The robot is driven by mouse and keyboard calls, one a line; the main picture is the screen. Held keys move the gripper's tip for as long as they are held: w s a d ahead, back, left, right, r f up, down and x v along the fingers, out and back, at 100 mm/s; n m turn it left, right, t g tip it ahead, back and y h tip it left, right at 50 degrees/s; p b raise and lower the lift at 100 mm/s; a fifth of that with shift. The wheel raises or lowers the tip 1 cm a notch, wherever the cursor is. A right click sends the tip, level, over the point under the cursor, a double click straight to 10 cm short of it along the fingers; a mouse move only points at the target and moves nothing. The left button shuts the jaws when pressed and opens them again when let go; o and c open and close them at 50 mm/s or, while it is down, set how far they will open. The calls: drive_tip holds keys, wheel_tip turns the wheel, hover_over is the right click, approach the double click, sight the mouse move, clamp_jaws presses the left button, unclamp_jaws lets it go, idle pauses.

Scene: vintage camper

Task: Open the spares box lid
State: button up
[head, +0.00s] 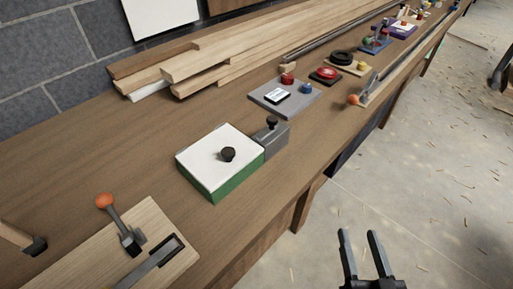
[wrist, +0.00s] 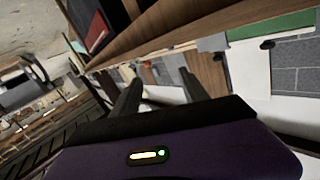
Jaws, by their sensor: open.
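A box with green sides and a white lid (head: 205,152) sits on the workbench, left of centre in the head view. A black knob (head: 228,154) stands on the lid, and the lid lies flat and closed. A grey block (head: 272,143) with a dark knob on top stands against the box's right side. I take the green and white box to be the spares box; no label shows. My gripper (head: 358,237) is open and empty, over the floor in front of the bench, apart from the box. Its two fingers also show in the wrist view (wrist: 161,84).
The wooden workbench (head: 110,180) runs from lower left to upper right. A board with an orange-knobbed lever (head: 105,201) is at lower left. A grey plate (head: 262,99) with small parts lies beyond the box. Planks (head: 225,65) lie along the wall. The concrete floor at right is mostly clear.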

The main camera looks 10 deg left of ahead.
drive_tip(key=w+a+r+n+g+y+p, duration=0.1)
drive_tip(key=w+a+y, duration=0.15)
drive_tip(key=w, duration=0.25)
drive_tip(key=w+a+r+n+y, duration=0.1)
drive_tip(key=w+a, duration=0.2)
drive_tip(key=w, duration=0.2)
drive_tip(key=n+g+y, duration=0.9)
drive_tip(key=n+y, duration=0.2)
approach(234, 154)
drive_tip(key=shift+p+x, duration=0.4)
drive_tip(key=shift+x, duration=0.75)
drive_tip(key=shift+a+f+n, duration=0.15)
drive_tip(key=shift+n, duration=0.25)
drive_tip(key=shift+a, duration=0.15)
drive_tip(key=p+x, duration=0.2)
drive_tip(key=x, duration=0.5)
drive_tip(key=shift+w+a, duration=0.1)
drive_tip(key=shift+w, duration=0.1)
clamp_jaws()
